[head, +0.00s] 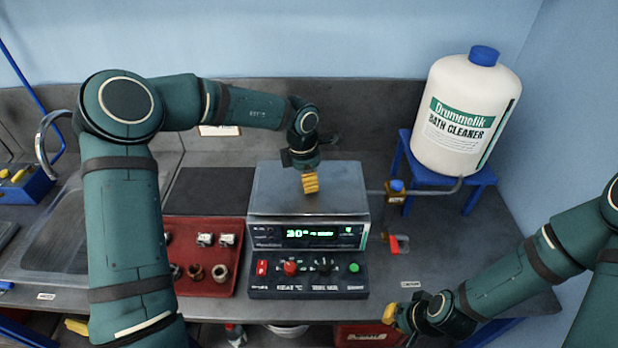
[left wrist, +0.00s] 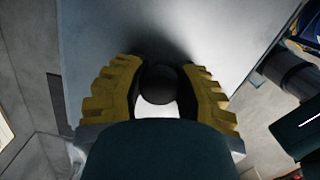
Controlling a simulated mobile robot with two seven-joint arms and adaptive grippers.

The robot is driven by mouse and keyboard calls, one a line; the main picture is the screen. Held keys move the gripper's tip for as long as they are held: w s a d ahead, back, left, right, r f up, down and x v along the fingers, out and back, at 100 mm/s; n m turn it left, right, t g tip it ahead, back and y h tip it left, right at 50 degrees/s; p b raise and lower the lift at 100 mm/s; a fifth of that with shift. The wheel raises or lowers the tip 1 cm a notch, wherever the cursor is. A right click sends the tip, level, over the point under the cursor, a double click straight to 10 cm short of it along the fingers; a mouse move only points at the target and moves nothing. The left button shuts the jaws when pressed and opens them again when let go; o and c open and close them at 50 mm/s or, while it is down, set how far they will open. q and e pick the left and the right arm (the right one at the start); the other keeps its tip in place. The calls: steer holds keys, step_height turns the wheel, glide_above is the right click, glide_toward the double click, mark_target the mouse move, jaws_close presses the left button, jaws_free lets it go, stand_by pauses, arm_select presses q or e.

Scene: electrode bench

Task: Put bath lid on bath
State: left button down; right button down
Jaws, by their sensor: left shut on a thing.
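The bath (head: 345,237) is a grey metal box with a green-lit display on its front. The bath lid (head: 276,196) is a flat grey metal plate and covers the top of the bath. I cannot tell whether it rests fully on the rim or is slightly above it. My left gripper (head: 310,184) is over the middle of the lid. In the left wrist view its yellow fingers (left wrist: 158,92) are shut on the lid's round black knob (left wrist: 158,82). My right gripper (head: 392,313) is low at the bench's front edge; its opening is unclear.
A white bath cleaner drum (head: 455,150) stands on a blue stand (head: 478,190) at the right, with a tap (head: 396,197) beside the bath. A red tray (head: 200,287) of fittings and a dark mat (head: 212,191) lie left. A control panel (head: 308,292) fronts the bath.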

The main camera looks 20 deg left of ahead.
arm_select(q)
steer(key=shift+f, duration=0.55)
stand_by(0.4)
steer(key=shift+c, duration=0.2)
jaws_free()
steer(key=shift+r, duration=3.55)
steer(key=shift+s+f, duration=0.1)
